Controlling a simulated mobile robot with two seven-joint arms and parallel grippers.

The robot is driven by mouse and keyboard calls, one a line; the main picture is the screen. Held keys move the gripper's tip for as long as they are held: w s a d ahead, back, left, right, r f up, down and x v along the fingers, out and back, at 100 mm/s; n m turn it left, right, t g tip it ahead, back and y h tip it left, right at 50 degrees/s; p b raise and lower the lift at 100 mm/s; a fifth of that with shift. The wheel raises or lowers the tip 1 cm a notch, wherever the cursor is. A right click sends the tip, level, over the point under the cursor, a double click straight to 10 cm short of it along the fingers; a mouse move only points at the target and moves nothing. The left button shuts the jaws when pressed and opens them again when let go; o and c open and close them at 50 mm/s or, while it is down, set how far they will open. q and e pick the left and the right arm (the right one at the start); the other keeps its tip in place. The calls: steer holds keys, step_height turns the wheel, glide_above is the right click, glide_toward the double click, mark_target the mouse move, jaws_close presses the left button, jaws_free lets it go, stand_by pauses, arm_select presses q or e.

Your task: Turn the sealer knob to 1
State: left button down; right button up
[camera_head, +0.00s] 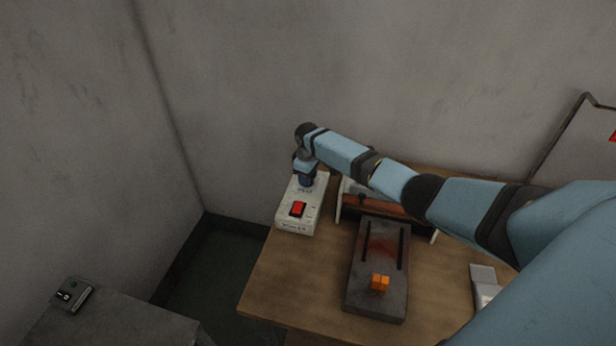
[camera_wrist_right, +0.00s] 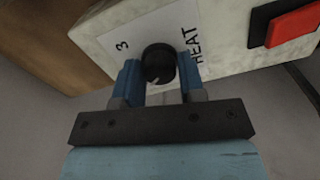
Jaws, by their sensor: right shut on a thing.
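The sealer's control box (camera_head: 311,213) is pale and stands at the left back of the wooden table, with a red switch (camera_head: 298,208) on top. My right gripper (camera_head: 306,182) reaches down onto the box's far end. In the right wrist view the black round knob (camera_wrist_right: 158,63) sits between the two blue fingers of my right gripper (camera_wrist_right: 160,76), which is shut on it. A "3" and the word "HEAT" are printed beside the knob; the other numbers are hidden or out of view. The knob's pale mark is small, so its setting cannot be read. My left gripper is not in view.
A dark grey plate (camera_head: 359,290) with two slots and an orange block (camera_head: 380,282) lies on the wooden table (camera_head: 272,283). Behind it is a low frame (camera_head: 372,207), partly under my right arm. A grey surface (camera_head: 110,322) with a small device (camera_head: 70,295) stands at the left front.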

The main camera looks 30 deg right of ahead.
steer(key=shift+n, duration=1.2)
steer(key=o, duration=0.9)
steer(key=shift+r, duration=0.1)
step_height(320, 180, up, 14)
steer(key=shift+f+b, duration=0.15)
steer(key=shift+b, duration=0.45)
